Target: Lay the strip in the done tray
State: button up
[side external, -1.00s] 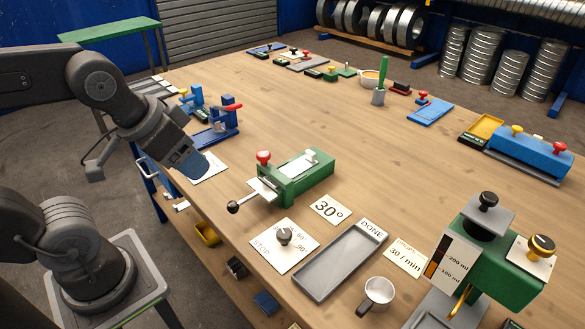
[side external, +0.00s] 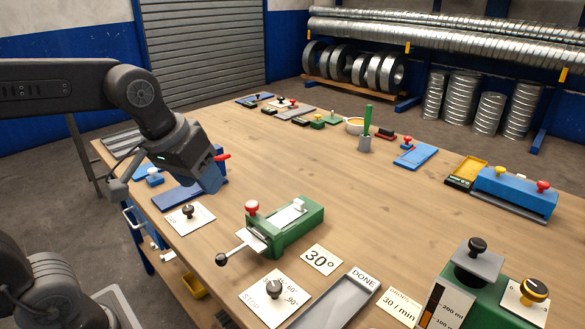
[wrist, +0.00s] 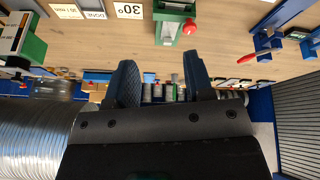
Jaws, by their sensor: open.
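The grey done tray (side external: 330,308) lies at the front of the table, its far end labelled DONE; the lower picture edge cuts it off, and the part in view looks empty. A green bench fixture (side external: 297,230) with a red knob and black-ended lever holds a pale flat piece (side external: 287,217) on top; I cannot tell whether that is the strip. My gripper (side external: 212,182) is open above the table, left of and beyond the fixture, near a blue clamp. In the wrist view its two blue fingers (wrist: 160,75) stand apart with nothing between them.
A white card with a black knob (side external: 189,213) lies left of the fixture. A STOP card with a knob (side external: 274,290) and a 30° card (side external: 320,259) lie near the tray. A green dispenser (side external: 465,300) stands at the right. The table's middle is clear.

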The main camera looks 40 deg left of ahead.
jog(key=w+a+n+g, duration=0.2)
jog(key=w+n, duration=0.5)
jog(key=w, duration=0.7)
jog(key=n+g, duration=0.3)
jog(key=n, duration=0.5)
send_near(296, 199)
notch_tip(296, 199, down, 10)
jog(key=shift+s+r, duration=0.1)
jog(key=shift+s, duration=0.05)
grip_shut()
jog(key=c, duration=0.7)
grip_release()
grip_shut()
jog(key=shift+w+r, duration=0.15)
jog(key=shift+w, duration=3.35)
jog(key=shift+r, duration=0.1)
